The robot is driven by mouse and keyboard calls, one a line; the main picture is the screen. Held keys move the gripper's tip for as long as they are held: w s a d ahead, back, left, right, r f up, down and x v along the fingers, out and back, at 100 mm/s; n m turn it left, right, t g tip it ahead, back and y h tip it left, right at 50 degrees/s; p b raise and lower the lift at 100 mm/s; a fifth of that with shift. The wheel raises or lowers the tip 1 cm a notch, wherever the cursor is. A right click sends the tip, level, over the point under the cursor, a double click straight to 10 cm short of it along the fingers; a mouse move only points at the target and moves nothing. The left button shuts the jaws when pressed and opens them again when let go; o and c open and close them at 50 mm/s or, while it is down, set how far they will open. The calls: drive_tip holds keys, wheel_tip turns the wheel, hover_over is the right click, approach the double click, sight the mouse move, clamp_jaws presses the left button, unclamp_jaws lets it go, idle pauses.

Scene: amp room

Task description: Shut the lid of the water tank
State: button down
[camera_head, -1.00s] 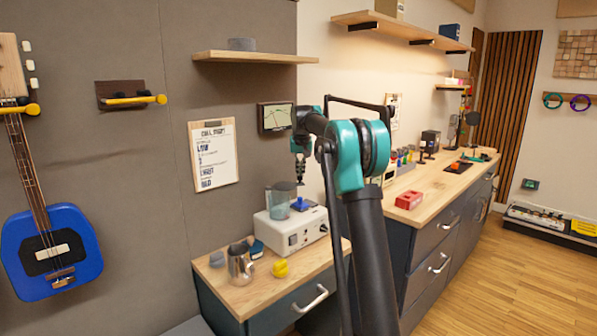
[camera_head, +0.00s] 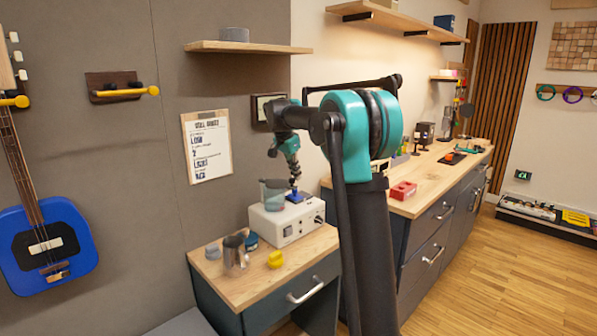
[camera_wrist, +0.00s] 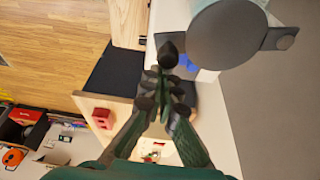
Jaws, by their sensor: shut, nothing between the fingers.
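The water tank (camera_head: 272,194) is a translucent teal-grey container on the left part of a white machine (camera_head: 287,225). In the wrist view a grey disc with a small side tab, which looks like its lid (camera_wrist: 235,38), fills the top right, with a teal edge of the tank (camera_wrist: 203,4) behind it. How far the lid stands open is unclear. My gripper (camera_head: 295,190) is shut and empty, pointing down just right of the tank, above a blue part (camera_head: 294,197) on the machine. In the wrist view my gripper (camera_wrist: 163,78) is beside the disc, apparently apart from it.
A metal jug (camera_head: 235,254), a yellow piece (camera_head: 275,259) and a grey piece (camera_head: 212,252) stand on the wooden cabinet top (camera_head: 245,287). A red block (camera_head: 403,191) lies on the long counter at right. A shelf (camera_head: 245,47) hangs above, and a wall screen is behind my arm.

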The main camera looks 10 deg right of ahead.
drive_tip(key=shift+s+a+m+g, duration=0.3)
drive_tip(key=shift+s+a+m, duration=0.55)
drive_tip(key=shift+s+m, duration=0.15)
drive_tip(key=shift+s+a, duration=0.55)
drive_tip(key=shift+s, duration=0.05)
drive_tip(key=w+d, duration=0.1)
drive_tip(key=d, duration=0.3)
drive_tip(key=w+v, duration=0.1)
drive_tip(key=v, duration=0.9)
drive_tip(key=s+d+f+n+t+y, duration=0.1)
drive_tip(key=s+f+n, duration=0.3)
drive_tip(key=s+f, duration=0.7)
drive_tip(key=s+d+f+n+t+y, duration=0.1)
drive_tip(key=s+d+f+n, duration=0.2)
drive_tip(key=s+f, duration=0.9)
drive_tip(key=s+d+f+n+y, duration=0.1)
drive_tip(key=s+f+n, duration=0.5)
drive_tip(key=s+f, duration=0.6)
drive_tip(key=s+d, duration=0.1)
drive_tip(key=s, duration=0.2)
drive_tip(key=shift+d+t, duration=0.35)
drive_tip(key=shift+t, duration=0.05)
